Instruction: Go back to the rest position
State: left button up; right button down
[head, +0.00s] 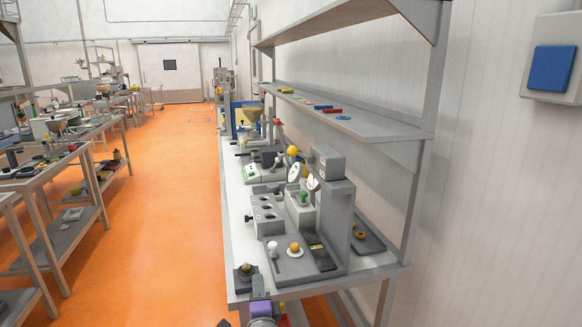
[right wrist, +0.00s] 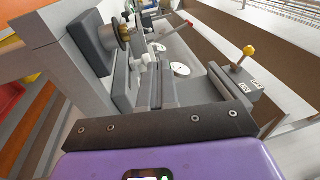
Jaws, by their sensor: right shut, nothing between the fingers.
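My right gripper (head: 260,300), with a purple body, is at the bottom of the head view, in front of the near edge of the grey workbench (head: 300,287). It is shut and empty. In the right wrist view its purple body and dark plate (right wrist: 152,126) fill the bottom, with the bench fixtures beyond them. The grey fixture (head: 333,205) with two white dials stands on the bench, apart from the gripper in the head view.
A small dark base with a knob (head: 246,270) sits at the bench's near left corner. A shelf (head: 345,115) overhangs the bench. A yellow-ball lever (right wrist: 249,50) shows in the right wrist view. The orange floor (head: 165,200) to the left is open, with another workbench (head: 40,180) beyond.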

jog(key=s+d+f+n+g+y+p, duration=0.1)
jog(key=s+d+f+n+g, duration=0.2)
jog(key=f, duration=0.5)
jog(key=s+d+f+n+g+p, duration=0.1)
jog(key=s+d+f+n+g, duration=0.15)
jog(key=f, duration=0.55)
jog(key=s+d+f+n+g+y+p, duration=0.1)
jog(key=s+d+f+n+g, duration=0.2)
jog(key=f, duration=0.4)
jog(key=s+d+f+n+g, duration=0.1)
jog(key=s+d+f+g, duration=0.2)
jog(key=s, duration=0.5)
jog(key=s+d+f+n+g+p, duration=0.1)
jog(key=s+d+f+n+g, duration=0.1)
jog(key=s, duration=0.7)
jog(key=s+d+f+n+g+p, duration=0.1)
jog(key=s+d+f+n+g, duration=0.1)
jog(key=s+d+f+g, duration=0.2)
jog(key=s+f+g, duration=0.1)
jog(key=s+f, duration=0.2)
jog(key=s, duration=0.2)
jog(key=shift+s+d+g+h, duration=0.15)
jog(key=shift+d+g+h, duration=0.2)
jog(key=shift+h, duration=0.05)
